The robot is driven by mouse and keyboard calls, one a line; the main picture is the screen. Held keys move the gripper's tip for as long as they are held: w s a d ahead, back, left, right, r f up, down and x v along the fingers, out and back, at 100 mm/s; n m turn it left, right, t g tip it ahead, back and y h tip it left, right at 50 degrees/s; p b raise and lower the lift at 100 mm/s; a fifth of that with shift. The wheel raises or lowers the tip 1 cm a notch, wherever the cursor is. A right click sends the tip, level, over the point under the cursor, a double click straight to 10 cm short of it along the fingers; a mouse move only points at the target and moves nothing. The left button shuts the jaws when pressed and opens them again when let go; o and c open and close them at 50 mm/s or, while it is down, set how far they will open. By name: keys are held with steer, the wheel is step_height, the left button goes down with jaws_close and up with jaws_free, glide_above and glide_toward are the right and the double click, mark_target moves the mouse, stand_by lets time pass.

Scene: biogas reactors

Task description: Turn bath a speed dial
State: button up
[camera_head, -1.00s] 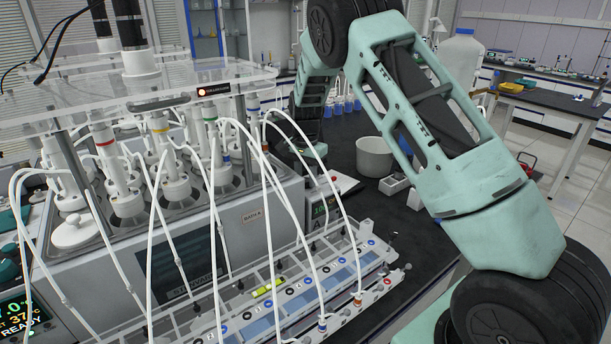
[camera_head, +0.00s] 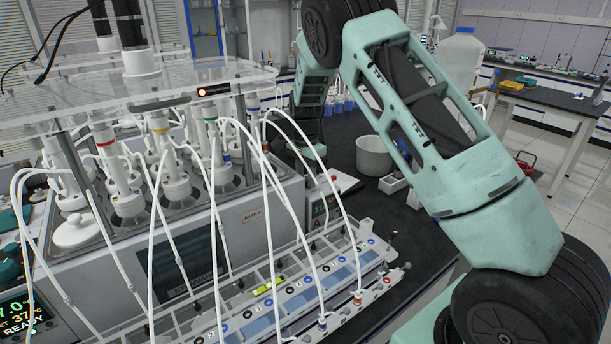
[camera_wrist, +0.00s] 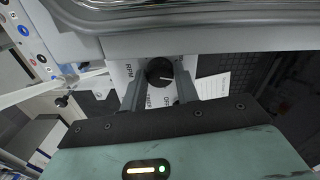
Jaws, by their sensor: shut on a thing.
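The black round speed dial (camera_wrist: 160,71) with a pale pointer line sits on a light panel with printed labels, in the wrist view. The pointer points to the right there. My gripper (camera_wrist: 159,78) is shut on the dial, one grey finger on each side of it. In the head view my gripper and the dial are hidden behind the bath and my arm. Bath A (camera_head: 262,228) is the big grey box with a label on its front. A small unit with a green display (camera_head: 319,210) stands at its right end; its digits are too small to read surely.
A white pot (camera_head: 374,157) stands on the dark bench behind. A grey body of equipment (camera_wrist: 220,38) edges close above the dial in the wrist view.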

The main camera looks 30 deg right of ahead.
steer(key=o, duration=1)
steer(key=shift+c, duration=0.2)
steer(key=shift+r, duration=0.1)
step_height(320, 180, up, 12)
steer(key=b, duration=0.3)
steer(key=shift+b, duration=0.3)
